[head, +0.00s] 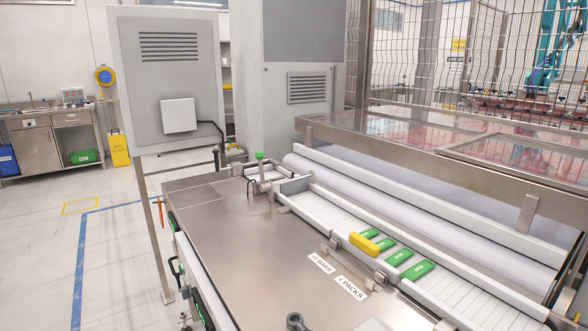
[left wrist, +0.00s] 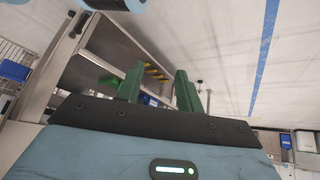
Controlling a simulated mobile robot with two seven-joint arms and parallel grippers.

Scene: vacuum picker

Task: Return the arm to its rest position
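My left gripper (left wrist: 158,90) shows in the left wrist view. Its two green fingers stand apart with nothing between them, only background in the gap. They touch nothing that I can see. Neither of my arms or grippers shows clearly in the head view. My right gripper is in no view.
A steel machine table (head: 245,235) fills the middle. A grey cabinet (head: 170,80) stands on a post at the left. The floor (head: 120,240) at left is clear.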

